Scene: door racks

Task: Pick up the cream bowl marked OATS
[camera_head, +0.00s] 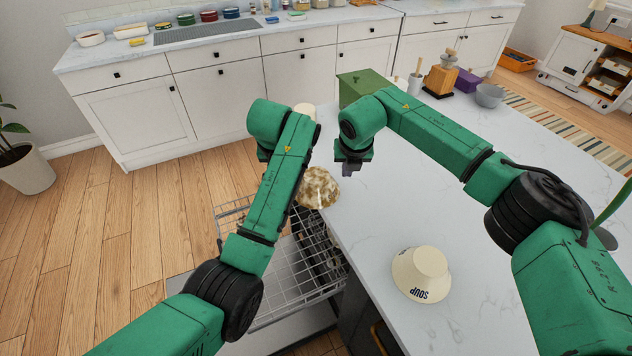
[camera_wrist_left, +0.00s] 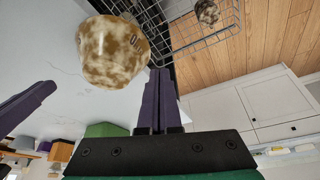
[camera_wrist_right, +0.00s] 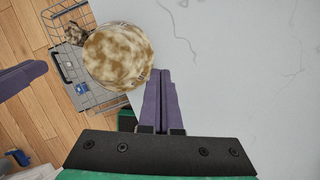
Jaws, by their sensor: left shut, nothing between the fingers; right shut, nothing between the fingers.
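A cream bowl mottled with brown (camera_head: 318,187) sits at the counter's left edge beside the rack. In the left wrist view the bowl (camera_wrist_left: 112,52) shows dark lettering that starts with O; the rest is not readable. In the right wrist view it (camera_wrist_right: 118,58) looks like a round mottled surface. My right gripper (camera_head: 350,170) is shut and empty; its purple fingertips (camera_wrist_right: 160,75) are near the bowl's edge. My left gripper's fingertips (camera_wrist_left: 160,72) are shut and empty, near the bowl in the left wrist view. The left gripper is mostly hidden in the head view.
A plain cream bowl marked SOUP (camera_head: 420,272) rests upside down on the white counter (camera_head: 400,200). An open wire dishwasher rack (camera_head: 235,217) is left of the counter, with a small mottled item (camera_wrist_right: 75,33) in it. A green box (camera_head: 362,85) stands behind.

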